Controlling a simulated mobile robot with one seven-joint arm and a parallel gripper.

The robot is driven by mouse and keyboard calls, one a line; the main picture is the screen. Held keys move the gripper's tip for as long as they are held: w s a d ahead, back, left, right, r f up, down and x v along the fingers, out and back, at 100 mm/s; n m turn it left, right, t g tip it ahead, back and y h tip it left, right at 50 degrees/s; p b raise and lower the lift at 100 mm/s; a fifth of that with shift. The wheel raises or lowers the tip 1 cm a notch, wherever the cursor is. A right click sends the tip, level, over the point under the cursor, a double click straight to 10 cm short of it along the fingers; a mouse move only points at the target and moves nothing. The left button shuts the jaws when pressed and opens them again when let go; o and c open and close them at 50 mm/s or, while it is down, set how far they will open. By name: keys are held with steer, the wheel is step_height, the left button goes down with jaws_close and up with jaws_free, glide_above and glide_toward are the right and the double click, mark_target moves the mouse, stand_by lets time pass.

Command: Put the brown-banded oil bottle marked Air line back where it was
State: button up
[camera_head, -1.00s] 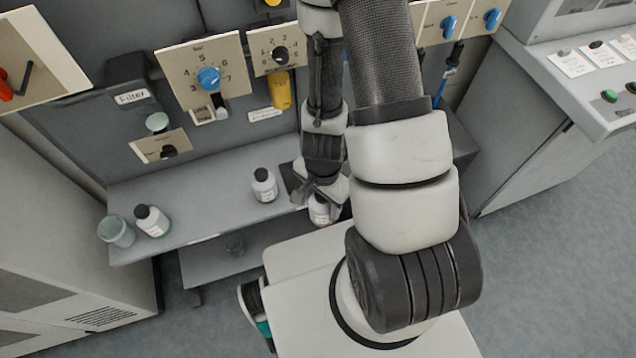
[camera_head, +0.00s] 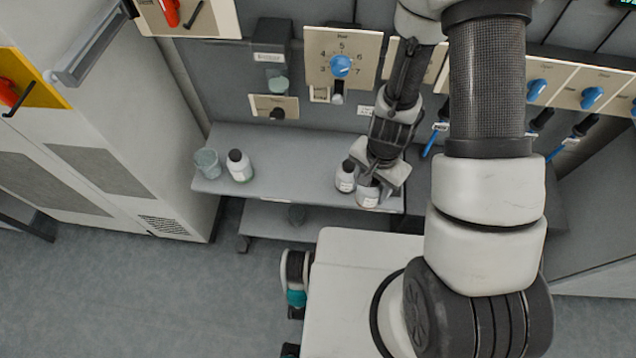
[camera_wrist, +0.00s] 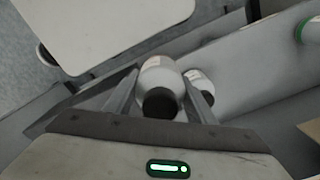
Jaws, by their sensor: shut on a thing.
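My gripper (camera_head: 374,183) is shut on a white bottle (camera_head: 368,196) with a dark cap, near the front right of the grey shelf. In the wrist view this held bottle (camera_wrist: 160,72) sits between the fingers (camera_wrist: 160,98). Its label is too small to read, and I cannot tell whether its base touches the shelf. A second white bottle with a black cap (camera_head: 345,178) stands close on its left; it also shows just beside the right finger in the wrist view (camera_wrist: 203,92). A green-banded bottle (camera_head: 240,167) stands farther left.
The grey shelf (camera_head: 290,155) is clear between the green-banded bottle and the pair at right. A translucent jar (camera_head: 207,163) stands at its left end. A panel with a blue knob (camera_head: 341,66) rises behind. A lower shelf (camera_head: 275,222) lies beneath.

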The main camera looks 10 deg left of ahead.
steer(key=w+a+r+n+b, duration=0.3)
steer(key=w+a+r+n, duration=0.1)
steer(key=a+r+n, duration=0.4)
steer(key=w+a+r+n+b, duration=0.2)
steer(key=w+a+r+n, duration=0.3)
steer(key=a+r+n, duration=0.35)
steer(key=shift+n, duration=0.25)
steer(key=f+b, duration=0.1)
steer(key=f, duration=0.7)
steer(key=d+f+b, duration=0.1)
steer(key=f+b, duration=0.1)
steer(key=f, duration=0.7)
steer(key=f+b, duration=0.1)
steer(key=f, duration=0.8)
steer(key=shift+s+d+b, duration=0.1)
steer(key=shift+d+b, duration=0.2)
steer(key=shift+b, duration=0.1)
steer(key=shift+f, duration=0.1)
steer(key=shift+f, duration=0.15)
steer(key=o, duration=1.2)
step_height(320, 180, up, 12)
steer(key=shift+r+p, duration=0.25)
steer(key=shift+p, duration=0.8)
